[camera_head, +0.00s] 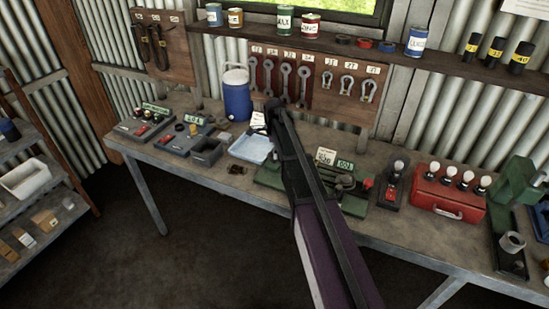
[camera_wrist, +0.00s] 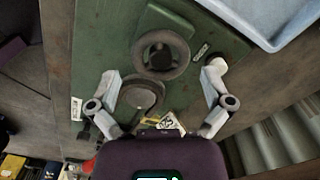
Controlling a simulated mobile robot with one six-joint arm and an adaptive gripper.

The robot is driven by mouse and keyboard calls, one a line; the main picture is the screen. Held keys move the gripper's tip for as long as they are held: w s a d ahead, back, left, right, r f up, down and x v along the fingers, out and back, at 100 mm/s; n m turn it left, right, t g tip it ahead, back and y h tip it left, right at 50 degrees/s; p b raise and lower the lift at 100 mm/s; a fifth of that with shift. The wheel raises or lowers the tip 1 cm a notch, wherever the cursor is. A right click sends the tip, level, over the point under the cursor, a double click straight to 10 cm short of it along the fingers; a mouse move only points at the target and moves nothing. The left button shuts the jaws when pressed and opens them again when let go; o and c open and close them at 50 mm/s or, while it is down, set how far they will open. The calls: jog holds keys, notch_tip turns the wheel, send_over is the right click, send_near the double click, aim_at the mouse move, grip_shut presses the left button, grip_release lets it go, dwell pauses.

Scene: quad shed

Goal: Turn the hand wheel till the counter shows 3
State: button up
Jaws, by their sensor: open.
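A green board (camera_wrist: 92,50) with fittings lies on the bench; its edge also shows in the head view (camera_head: 268,180), partly behind my arm. In the wrist view a dark round hand wheel (camera_wrist: 187,58) with a dark hub sits on it. A second grey round part (camera_wrist: 140,100) is close below it. My gripper (camera_wrist: 161,80) is open above the board, its fingers apart on either side of these round parts. Nothing is seen held. A pale knob (camera_wrist: 215,66) is close to the right finger. I cannot read a counter figure.
A light blue tray (camera_head: 249,149) lies beside the board. On the bench, a blue drum (camera_head: 237,98) stands behind and a red case (camera_head: 437,205) with bulbs stands to the right. A wrench board (camera_head: 318,96) hangs behind, under a shelf of cans.

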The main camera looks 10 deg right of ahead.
jog(key=shift+f+b, duration=0.5)
jog(key=shift+f, duration=0.25)
jog(key=c, duration=0.9)
